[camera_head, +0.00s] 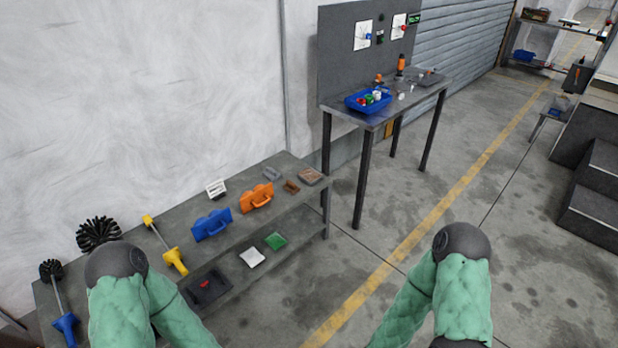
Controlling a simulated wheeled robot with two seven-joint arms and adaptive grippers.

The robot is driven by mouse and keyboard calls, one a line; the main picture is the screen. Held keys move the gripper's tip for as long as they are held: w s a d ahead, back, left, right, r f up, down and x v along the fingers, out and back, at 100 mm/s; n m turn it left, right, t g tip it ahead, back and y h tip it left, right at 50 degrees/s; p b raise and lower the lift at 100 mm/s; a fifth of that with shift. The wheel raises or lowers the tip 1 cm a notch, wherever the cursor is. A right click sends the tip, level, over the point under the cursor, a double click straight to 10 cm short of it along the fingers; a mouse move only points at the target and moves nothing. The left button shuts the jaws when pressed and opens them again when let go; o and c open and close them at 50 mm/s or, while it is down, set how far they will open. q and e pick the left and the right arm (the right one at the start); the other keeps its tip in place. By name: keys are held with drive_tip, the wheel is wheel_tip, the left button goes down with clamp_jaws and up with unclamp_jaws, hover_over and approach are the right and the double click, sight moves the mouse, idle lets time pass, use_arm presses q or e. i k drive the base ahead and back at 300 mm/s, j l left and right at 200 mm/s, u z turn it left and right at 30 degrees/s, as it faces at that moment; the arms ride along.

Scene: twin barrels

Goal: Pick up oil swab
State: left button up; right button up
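No label marks the oil swab, and I cannot tell for sure which item it is. Long-handled tools lie on the left part of the low grey bench: a yellow tool (164,245) with a thin shaft and thick handle, and a round black brush (51,270) with a grey shaft and blue handle. A larger black bristle head (98,233) lies between them; my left arm covers whatever lies below it. My two green-sleeved arms reach in from the bottom edge. Neither gripper shows.
Blue (211,225) and orange (257,197) handled blocks, a white rack (216,188) and small brown pieces sit on the bench top (190,209). Its lower shelf holds flat items. A tall table (338,104) with a blue bin (361,107) stands behind. Open floor lies right.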

sight(290, 187)
drive_tip(key=i+l+z, duration=0.1)
drive_tip(key=i+l, duration=0.15)
drive_tip(key=i, duration=0.35)
drive_tip(key=i+l, duration=0.25)
drive_tip(key=i, duration=0.3)
drive_tip(key=i+l+z, duration=0.15)
drive_tip(key=i, duration=0.45)
drive_tip(key=i+l, duration=0.2)
drive_tip(key=i, duration=0.4)
drive_tip(key=z, duration=0.05)
